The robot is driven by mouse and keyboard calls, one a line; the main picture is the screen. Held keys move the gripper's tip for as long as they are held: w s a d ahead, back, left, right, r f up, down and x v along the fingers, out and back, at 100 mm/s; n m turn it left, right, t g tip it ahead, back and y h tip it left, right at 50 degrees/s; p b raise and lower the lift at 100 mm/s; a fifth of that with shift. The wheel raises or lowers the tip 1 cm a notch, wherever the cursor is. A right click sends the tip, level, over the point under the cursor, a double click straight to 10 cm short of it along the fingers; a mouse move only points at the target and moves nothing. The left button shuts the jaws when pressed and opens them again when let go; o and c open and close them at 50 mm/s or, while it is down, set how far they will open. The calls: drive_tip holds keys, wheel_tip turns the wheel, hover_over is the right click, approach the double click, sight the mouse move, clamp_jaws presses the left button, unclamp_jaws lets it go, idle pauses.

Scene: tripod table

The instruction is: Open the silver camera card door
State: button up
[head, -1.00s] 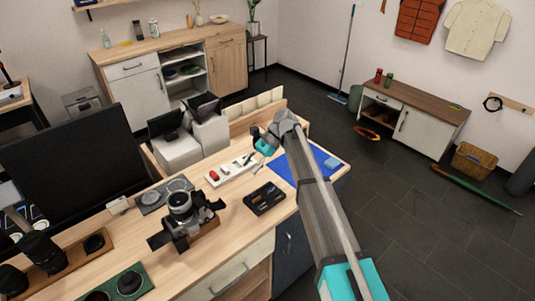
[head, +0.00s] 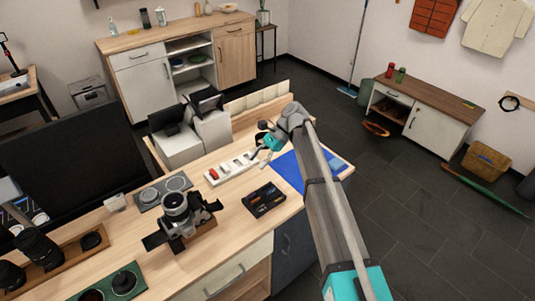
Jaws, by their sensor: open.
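The silver camera (head: 176,206) stands on a small brown block on the wooden table (head: 215,236), in the lower left middle of the head view. Dark flaps stick out on both its sides; I cannot tell which one is the card door. My arm comes in from the lower right. My gripper (head: 262,155) is over the far part of the table, near the white strip and the blue mat, well up and right of the camera. It is small in view and open, with nothing visible in it. It is apart from the camera.
A black tray (head: 264,199) with small tools lies right of the camera. A white strip (head: 230,168) holds small items. A blue mat (head: 287,166) lies at the right. A large dark screen (head: 72,160), a lens rack (head: 62,256) and a green tray (head: 117,284) are at the left.

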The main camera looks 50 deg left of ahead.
drive_tip(key=shift+w, duration=0.1)
idle(0.4)
idle(0.4)
drive_tip(key=w+d+f+t+y, duration=0.15)
drive_tip(key=w+d, duration=0.35)
drive_tip(key=d, duration=0.7)
drive_tip(key=w+d+f+t, duration=0.25)
drive_tip(key=w+d, duration=0.35)
drive_tip(key=d, duration=0.5)
drive_tip(key=w+d+f+t+y, duration=0.15)
drive_tip(key=w+d, duration=0.35)
drive_tip(key=d, duration=0.7)
drive_tip(key=s+d+f+t+h, duration=0.1)
drive_tip(key=d+t+h, duration=0.1)
drive_tip(key=d, duration=1.5)
drive_tip(key=s+d+f+t+h, duration=0.1)
drive_tip(key=s+d+t+h, duration=0.1)
drive_tip(key=d, duration=1.5)
drive_tip(key=shift+d+n+t, duration=0.25)
drive_tip(key=shift+n+t, duration=0.15)
drive_tip(key=shift+t, duration=0.35)
drive_tip(key=shift+s+a+f, duration=0.1)
drive_tip(key=shift+a, duration=0.05)
